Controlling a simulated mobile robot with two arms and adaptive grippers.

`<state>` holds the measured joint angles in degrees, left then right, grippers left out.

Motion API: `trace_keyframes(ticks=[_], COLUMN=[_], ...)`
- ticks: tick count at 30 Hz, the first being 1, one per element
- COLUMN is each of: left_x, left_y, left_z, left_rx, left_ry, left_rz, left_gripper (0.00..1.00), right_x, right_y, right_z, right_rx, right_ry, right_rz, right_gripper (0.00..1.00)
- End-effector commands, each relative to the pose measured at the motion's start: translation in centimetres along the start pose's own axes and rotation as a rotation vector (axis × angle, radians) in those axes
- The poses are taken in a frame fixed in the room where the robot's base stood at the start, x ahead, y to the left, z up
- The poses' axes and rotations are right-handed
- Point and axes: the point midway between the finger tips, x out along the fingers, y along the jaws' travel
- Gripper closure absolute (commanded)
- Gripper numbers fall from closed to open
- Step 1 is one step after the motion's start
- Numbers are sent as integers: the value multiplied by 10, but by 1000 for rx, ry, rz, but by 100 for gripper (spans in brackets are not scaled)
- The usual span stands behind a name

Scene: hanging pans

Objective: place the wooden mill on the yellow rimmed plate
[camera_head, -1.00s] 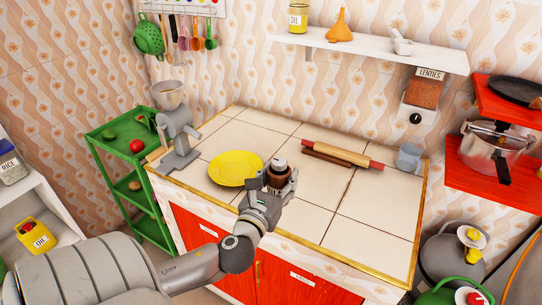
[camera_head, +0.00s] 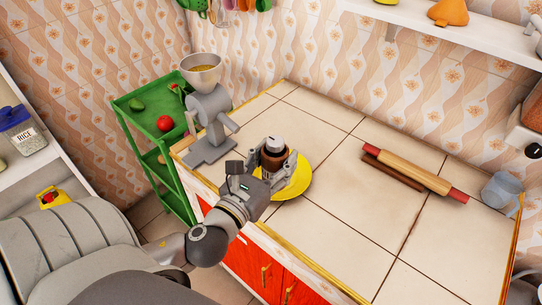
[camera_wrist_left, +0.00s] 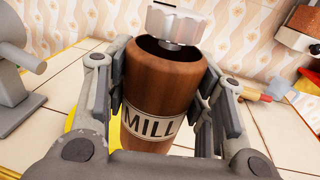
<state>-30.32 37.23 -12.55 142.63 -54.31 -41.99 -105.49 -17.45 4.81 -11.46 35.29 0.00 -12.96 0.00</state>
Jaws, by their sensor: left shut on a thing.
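The wooden mill (camera_head: 273,154) is brown with a silver top. In the left wrist view the mill (camera_wrist_left: 160,85) stands upright between the fingers, with a "MILL" label facing me. My left gripper (camera_head: 265,160) is shut on it; the gripper (camera_wrist_left: 165,90) shows a finger on each side of it. The yellow rimmed plate (camera_head: 298,182) lies on the tiled counter, partly hidden behind the mill and gripper. The mill overlaps the plate in the head view; I cannot tell whether it touches it. My right gripper is not in view.
A grey grinder (camera_head: 211,120) stands at the counter's left end. A rolling pin (camera_head: 415,172) and a grey mug (camera_head: 500,189) are to the right. A green shelf (camera_head: 150,120) stands left of the counter (camera_head: 345,235). Bare tiles lie between plate and rolling pin.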

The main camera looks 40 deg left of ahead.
Motion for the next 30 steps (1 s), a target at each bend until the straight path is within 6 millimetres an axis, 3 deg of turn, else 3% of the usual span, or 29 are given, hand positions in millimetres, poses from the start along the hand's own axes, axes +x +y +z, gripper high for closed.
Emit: trace_keyframes(ticks=[5, 9, 15, 25, 30], left_x=[37, 64, 89, 108, 108], left_y=[19, 33, 46, 55, 55], left_z=[-16, -30, -66, -92, -117], left_rx=[6, 3, 0, 1, -2], left_ry=[-4, -2, -1, -1, 1], left_rz=[4, 4, 6, 3, 3], left_gripper=[78, 78, 78, 78, 78], right_x=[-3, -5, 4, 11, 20], right_y=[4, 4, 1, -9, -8], right_z=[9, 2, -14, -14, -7], right_rx=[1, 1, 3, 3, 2], right_ry=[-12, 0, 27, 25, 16], right_rz=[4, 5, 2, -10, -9], right_gripper=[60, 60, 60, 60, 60])
